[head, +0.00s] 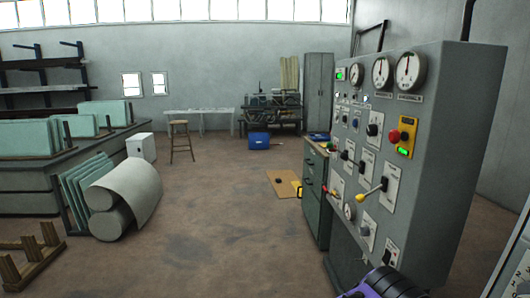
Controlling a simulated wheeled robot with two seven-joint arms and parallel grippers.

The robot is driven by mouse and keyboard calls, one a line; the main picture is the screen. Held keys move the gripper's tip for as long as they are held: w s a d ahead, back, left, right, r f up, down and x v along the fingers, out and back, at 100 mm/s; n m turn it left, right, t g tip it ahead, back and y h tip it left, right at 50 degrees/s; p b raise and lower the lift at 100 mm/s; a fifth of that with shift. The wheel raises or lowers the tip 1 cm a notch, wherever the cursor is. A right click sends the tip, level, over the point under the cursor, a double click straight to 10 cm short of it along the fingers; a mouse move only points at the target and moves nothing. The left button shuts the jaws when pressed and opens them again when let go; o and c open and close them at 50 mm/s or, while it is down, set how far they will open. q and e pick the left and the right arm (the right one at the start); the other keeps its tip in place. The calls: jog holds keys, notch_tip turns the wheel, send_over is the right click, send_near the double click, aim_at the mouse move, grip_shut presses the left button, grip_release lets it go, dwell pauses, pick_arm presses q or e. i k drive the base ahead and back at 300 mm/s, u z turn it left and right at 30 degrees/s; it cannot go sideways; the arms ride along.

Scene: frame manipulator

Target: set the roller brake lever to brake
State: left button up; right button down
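A grey control cabinet (455,150) stands at the right, its panel facing left and towards me. Higher up is a black-handled lever (346,156). The labels are too small to read, so I cannot tell which is the roller brake lever. Neither gripper's fingers show. A purple and black part, probably of my arm, shows at the bottom edge.
The panel also carries round gauges (411,70), several knobs and a yellow box with a red button (394,135). A green drawer cabinet (315,195) stands just left of it. A rolled sheet (135,195) and wooden rack (35,257) lie left. The middle floor is clear.

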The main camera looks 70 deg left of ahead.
aim_at(343, 156)
jog(key=u, duration=1.65)
jog(key=k, duration=0.65)
jog(key=u, duration=0.4)
jog(key=i, duration=0.5)
jog(key=u, duration=0.55)
jog(key=i, duration=0.9)
jog(key=z, duration=0.5)
jog(key=i, duration=0.7)
jog(key=z, duration=1.2)
jog(key=i, duration=0.3)
jog(key=z, duration=0.15)
